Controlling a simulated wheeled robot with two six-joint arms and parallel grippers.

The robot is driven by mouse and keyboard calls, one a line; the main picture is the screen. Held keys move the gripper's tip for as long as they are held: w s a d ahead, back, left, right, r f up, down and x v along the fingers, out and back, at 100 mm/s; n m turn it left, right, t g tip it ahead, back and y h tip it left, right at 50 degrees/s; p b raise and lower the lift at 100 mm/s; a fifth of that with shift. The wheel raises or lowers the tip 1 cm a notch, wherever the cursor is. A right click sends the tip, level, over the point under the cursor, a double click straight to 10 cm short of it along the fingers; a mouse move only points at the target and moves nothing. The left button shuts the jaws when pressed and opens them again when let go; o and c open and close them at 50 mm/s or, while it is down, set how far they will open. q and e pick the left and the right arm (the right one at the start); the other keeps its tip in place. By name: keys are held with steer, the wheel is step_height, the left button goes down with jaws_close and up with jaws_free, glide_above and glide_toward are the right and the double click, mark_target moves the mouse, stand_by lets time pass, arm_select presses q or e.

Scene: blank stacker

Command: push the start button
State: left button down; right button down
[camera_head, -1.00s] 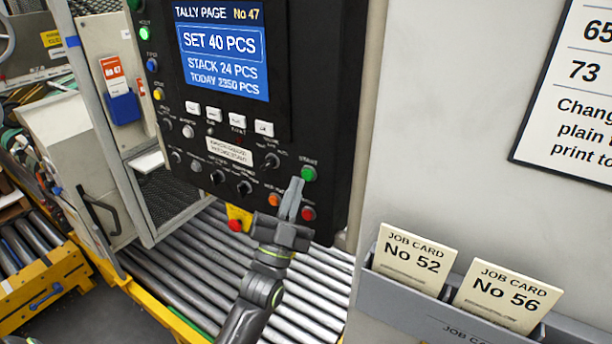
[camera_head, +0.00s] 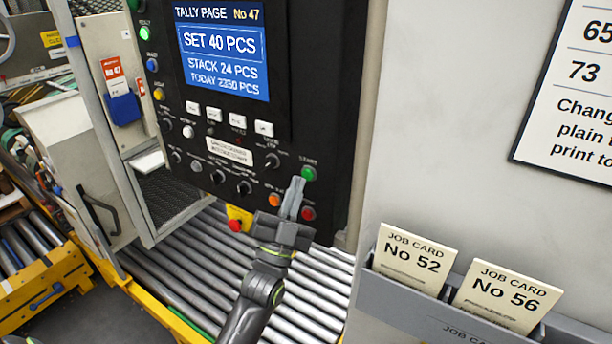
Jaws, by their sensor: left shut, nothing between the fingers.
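The green start button (camera_head: 309,174) sits at the lower right of the black control panel (camera_head: 322,95), under a small label that seems to read START. My left gripper (camera_head: 296,182) is shut and empty. Its fingertips point up the panel, just left of and slightly below the green button. I cannot tell whether they touch the panel. An orange button (camera_head: 274,200) is left of the fingers and a red button (camera_head: 308,213) is right of them. My right gripper is out of view.
The panel screen (camera_head: 222,50) shows tally page No 47, set 40 pcs, stack 24 pcs. A red emergency-type button (camera_head: 235,225) on yellow sits below the panel. Rollers (camera_head: 185,262) run beneath. Job cards No 52 (camera_head: 412,258) and No 56 (camera_head: 506,297) stand in a grey holder at right.

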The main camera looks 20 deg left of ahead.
arm_select(q)
steer(key=shift+w, duration=0.3)
